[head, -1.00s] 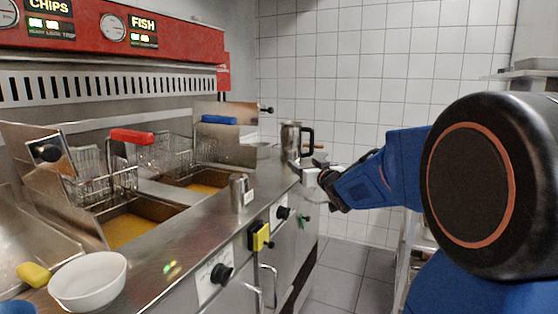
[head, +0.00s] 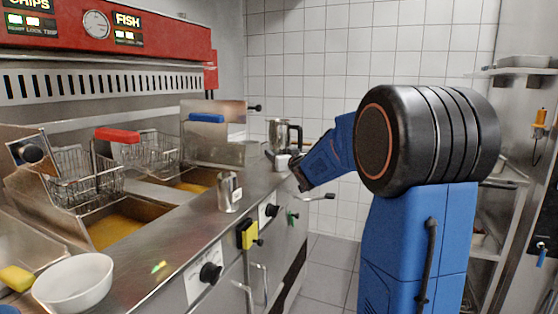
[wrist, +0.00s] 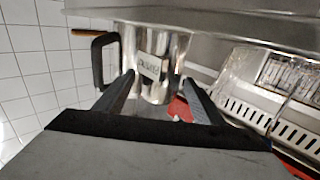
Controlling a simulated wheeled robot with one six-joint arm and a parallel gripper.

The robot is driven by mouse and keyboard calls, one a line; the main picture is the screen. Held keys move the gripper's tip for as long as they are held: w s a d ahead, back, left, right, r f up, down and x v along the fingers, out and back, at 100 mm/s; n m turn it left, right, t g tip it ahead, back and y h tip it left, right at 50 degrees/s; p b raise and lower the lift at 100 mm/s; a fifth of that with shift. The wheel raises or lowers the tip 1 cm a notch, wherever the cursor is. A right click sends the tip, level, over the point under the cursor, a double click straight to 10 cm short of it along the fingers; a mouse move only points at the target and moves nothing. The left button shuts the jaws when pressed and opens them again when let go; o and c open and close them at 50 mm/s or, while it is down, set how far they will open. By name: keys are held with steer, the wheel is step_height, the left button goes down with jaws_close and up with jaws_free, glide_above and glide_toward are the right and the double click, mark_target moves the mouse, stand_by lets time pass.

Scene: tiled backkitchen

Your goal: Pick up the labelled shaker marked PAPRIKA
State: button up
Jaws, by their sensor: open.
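A small metal shaker (head: 229,192) with a pale label stands upright on the steel counter ledge in the head view; its lettering is too small to read. In the wrist view, a shiny metal cylinder (wrist: 158,85) with a pale label lies ahead of and between the fingertips of my gripper (wrist: 158,88). Its lettering is blurred, so I cannot tell whether it says PAPRIKA. My gripper is open, and I see no clear contact. In the head view my arm largely hides the gripper near the jug.
A steel jug (head: 278,134) stands at the counter's far end; its black handle (wrist: 103,58) shows beside the cylinder in the wrist view. Shelving (head: 520,71) is at right.

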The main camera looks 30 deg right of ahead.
steer(key=w, duration=0.5)
steer(key=shift+d+r, duration=0.2)
steer(key=shift+d, duration=0.05)
steer(key=c, duration=1.2)
